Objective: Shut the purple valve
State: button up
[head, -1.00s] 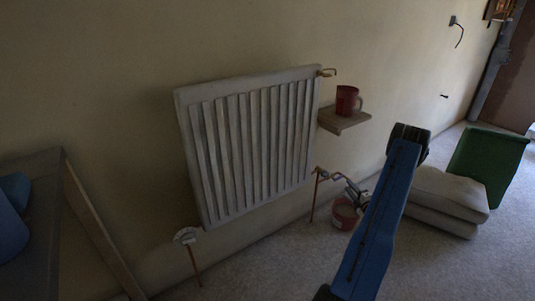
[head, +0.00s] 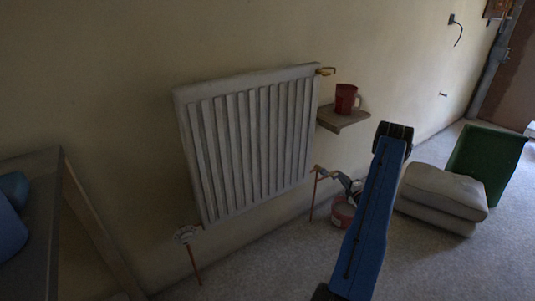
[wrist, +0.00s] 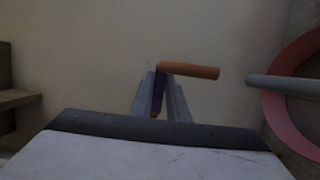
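The purple valve (wrist: 158,92) shows in the wrist view as a narrow purple strip between the two grey fingers of my gripper (wrist: 159,98). The fingers lie close on both sides of it with no clear gap. An orange-brown pipe (wrist: 190,71) runs to the right from the fingertips. In the head view my gripper (head: 346,185) is at the lower right corner of the radiator (head: 250,145), by the pipe fitting there. The purple part cannot be made out in that view.
A pinkish-red bucket (head: 342,212) stands on the floor just below my gripper; its rim may be the red ring at right in the wrist view. A shelf (head: 340,122) with a red mug (head: 346,98) is above. A cushion (head: 443,190) and green bin (head: 487,160) stand right.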

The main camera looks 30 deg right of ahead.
grip_shut()
jog(key=n, duration=0.3)
jog(key=r+n+t, duration=0.1)
jog(key=n, duration=0.1)
jog(key=r+n+t, duration=0.1)
jog(key=n, duration=0.2)
jog(key=shift+a+r+n+y, duration=0.2)
jog(key=shift+a+n+y, duration=0.1)
jog(key=shift+a+y, duration=0.1)
jog(key=shift+s+a+r+n+t+y, duration=0.15)
jog(key=shift+a+n+t+y, duration=0.35)
jog(key=shift+n, duration=1.2)
jog(key=shift+w+a+r+n+t+y, duration=0.2)
jog(key=shift+n+y, duration=0.5)
jog(key=shift+n, duration=1)
jog(key=shift+s+a+r+n+t+y, duration=0.25)
jog(key=shift+n+y, duration=0.35)
jog(key=shift+n, duration=1.1)
